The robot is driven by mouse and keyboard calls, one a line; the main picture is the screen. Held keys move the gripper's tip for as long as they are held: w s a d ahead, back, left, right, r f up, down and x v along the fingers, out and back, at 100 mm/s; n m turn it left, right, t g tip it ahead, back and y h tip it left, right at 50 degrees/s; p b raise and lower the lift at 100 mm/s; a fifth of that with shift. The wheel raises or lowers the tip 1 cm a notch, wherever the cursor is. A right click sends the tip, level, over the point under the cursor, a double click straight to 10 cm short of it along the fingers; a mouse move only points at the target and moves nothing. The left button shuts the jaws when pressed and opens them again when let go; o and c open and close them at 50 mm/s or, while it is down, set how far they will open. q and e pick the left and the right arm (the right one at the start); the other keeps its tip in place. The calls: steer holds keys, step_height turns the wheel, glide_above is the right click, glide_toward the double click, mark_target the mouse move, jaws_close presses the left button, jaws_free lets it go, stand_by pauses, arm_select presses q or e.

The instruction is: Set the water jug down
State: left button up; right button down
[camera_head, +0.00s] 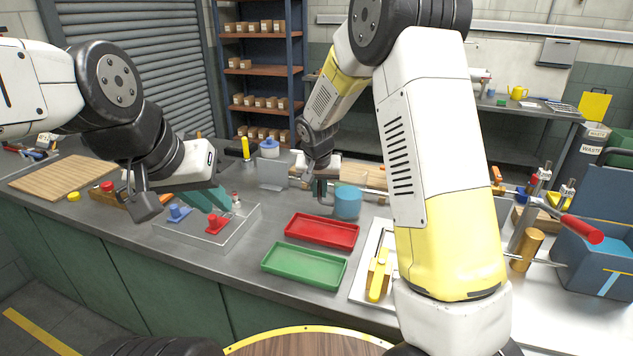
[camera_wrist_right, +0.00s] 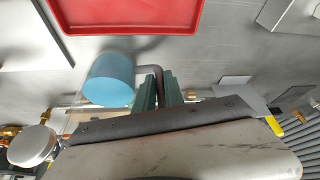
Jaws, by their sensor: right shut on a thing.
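The water jug (camera_head: 348,202) is a blue cylinder with a grey handle, behind the red tray in the head view. It looks about upright, low over or on the grey counter; I cannot tell whether its base touches. My right gripper (camera_head: 320,189) is shut on the handle, at the jug's left side. In the right wrist view the jug (camera_wrist_right: 110,79) is left of the green fingers (camera_wrist_right: 158,92), with its handle between them. My left gripper (camera_head: 206,198) has teal fingers above the clear bin with blue and red parts; their gap is unclear.
A red tray (camera_head: 321,231) and a green tray (camera_head: 304,266) lie in front of the jug. A clear bin (camera_head: 184,237) stands left of them. Metal rods and a wooden block (camera_head: 362,173) are close behind the jug. My right arm hides part of the counter.

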steer(key=shift+f, duration=0.3)
stand_by(0.5)
steer(key=c, duration=1.3)
jaws_free()
steer(key=shift+c, duration=0.2)
steer(key=shift+f, duration=0.1)
steer(key=c, duration=0.4)
steer(key=shift+v, duration=1.6)
steer(key=shift+v, duration=1.8)
